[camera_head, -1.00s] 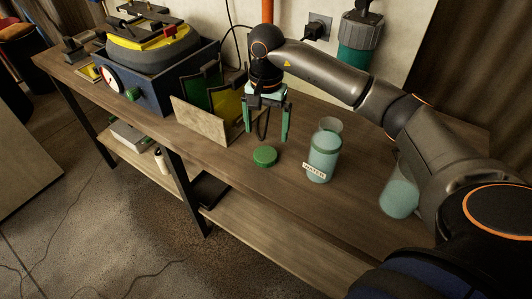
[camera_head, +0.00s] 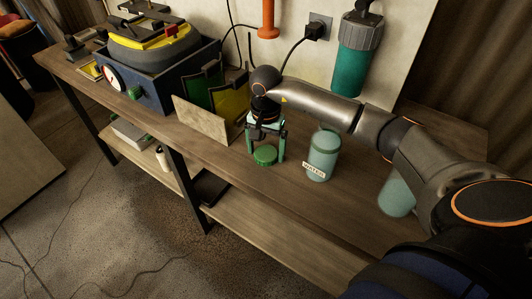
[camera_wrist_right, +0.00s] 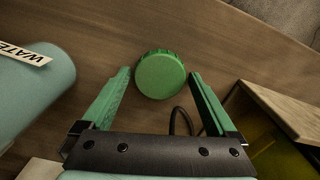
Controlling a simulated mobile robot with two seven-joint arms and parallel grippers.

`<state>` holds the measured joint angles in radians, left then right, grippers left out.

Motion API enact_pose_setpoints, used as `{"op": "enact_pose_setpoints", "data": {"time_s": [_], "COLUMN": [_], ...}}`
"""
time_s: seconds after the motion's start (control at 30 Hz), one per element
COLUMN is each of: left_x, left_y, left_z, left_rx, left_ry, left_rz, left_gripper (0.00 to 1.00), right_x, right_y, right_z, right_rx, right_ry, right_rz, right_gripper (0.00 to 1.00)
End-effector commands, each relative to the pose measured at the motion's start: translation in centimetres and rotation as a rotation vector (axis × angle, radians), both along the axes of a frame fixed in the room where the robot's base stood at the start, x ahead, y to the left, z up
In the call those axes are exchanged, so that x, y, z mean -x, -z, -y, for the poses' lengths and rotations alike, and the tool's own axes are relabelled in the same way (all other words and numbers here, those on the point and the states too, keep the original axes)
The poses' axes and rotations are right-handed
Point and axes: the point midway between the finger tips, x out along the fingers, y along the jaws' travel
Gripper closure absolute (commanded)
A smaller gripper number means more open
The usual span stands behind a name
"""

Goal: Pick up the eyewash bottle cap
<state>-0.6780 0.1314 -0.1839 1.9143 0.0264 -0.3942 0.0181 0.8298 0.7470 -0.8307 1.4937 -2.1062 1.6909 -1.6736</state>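The eyewash bottle cap (camera_head: 265,155) is a round green cap lying flat on the wooden bench. It also shows in the right wrist view (camera_wrist_right: 160,75), just beyond and between the fingertips. My right gripper (camera_head: 266,152) is above the cap with its fingers open, one to each side of it. In the right wrist view, gaps show between the cap and both fingers (camera_wrist_right: 160,82). My left gripper is not in view.
A teal bottle labelled WATER (camera_head: 322,157) stands close to the right of the gripper. Another pale teal container (camera_head: 396,196) is partly behind my arm. A wooden holder (camera_head: 201,121) stands left of the cap. The bench front (camera_head: 290,215) is clear.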

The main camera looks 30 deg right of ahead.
Motion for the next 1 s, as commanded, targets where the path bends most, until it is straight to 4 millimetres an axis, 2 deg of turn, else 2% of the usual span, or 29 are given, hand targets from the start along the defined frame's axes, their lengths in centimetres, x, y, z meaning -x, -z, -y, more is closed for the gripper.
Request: {"op": "enact_pose_setpoints", "data": {"time_s": [0.03, 0.5, 0.6, 0.63, 0.67, 0.87, 1.0], "left_x": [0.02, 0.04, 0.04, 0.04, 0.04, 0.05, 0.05], "left_y": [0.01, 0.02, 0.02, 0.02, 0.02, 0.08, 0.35], "left_z": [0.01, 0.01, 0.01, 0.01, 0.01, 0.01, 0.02], "left_rx": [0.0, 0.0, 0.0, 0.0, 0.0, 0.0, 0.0], "left_ry": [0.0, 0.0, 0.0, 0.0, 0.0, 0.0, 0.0], "left_rz": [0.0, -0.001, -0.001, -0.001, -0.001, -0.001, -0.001], "left_gripper": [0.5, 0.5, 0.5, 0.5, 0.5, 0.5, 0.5], "right_x": [0.0, 0.0, 0.0, -0.01, -0.01, -0.03, -0.06], "right_y": [-0.02, -0.06, -0.06, -0.07, -0.07, -0.17, -0.91], "right_z": [0.0, 0.01, 0.01, 0.02, 0.02, 0.02, 0.04], "right_rx": [0.0, 0.0, 0.0, 0.0, 0.0, 0.0, 0.0], "right_ry": [0.0, 0.001, 0.001, 0.001, 0.001, 0.001, 0.001], "right_rz": [0.0, 0.0, 0.0, 0.0, 0.0, 0.0, 0.001], "right_gripper": [0.14, 0.66, 0.77, 0.77, 0.84, 0.86, 0.86]}}
